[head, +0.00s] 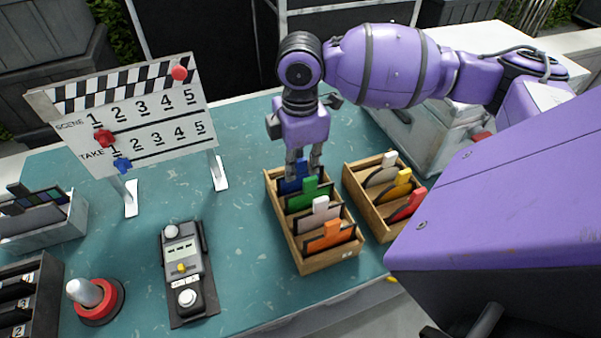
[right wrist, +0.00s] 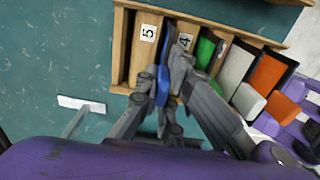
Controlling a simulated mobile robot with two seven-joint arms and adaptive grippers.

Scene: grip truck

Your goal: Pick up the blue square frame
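The blue square frame (head: 289,186) stands in the far slot of the left wooden rack (head: 299,257). Its blue tab (right wrist: 163,84) shows in the right wrist view, between the labels 5 and 4. My right gripper (head: 303,166) reaches down from above at the rack's far end. In the right wrist view its fingertips (right wrist: 164,80) close in on both sides of the blue tab and appear shut on it. The fingers hide part of the frame, and its lower part is inside the rack. My left gripper is not in view.
Green (head: 309,194), white (head: 320,213) and orange (head: 331,236) frames stand nearer in the same rack. A second rack (head: 374,216) with round white, yellow and red pieces stands to its right. A clapperboard (head: 128,112) and control box (head: 183,268) stand left.

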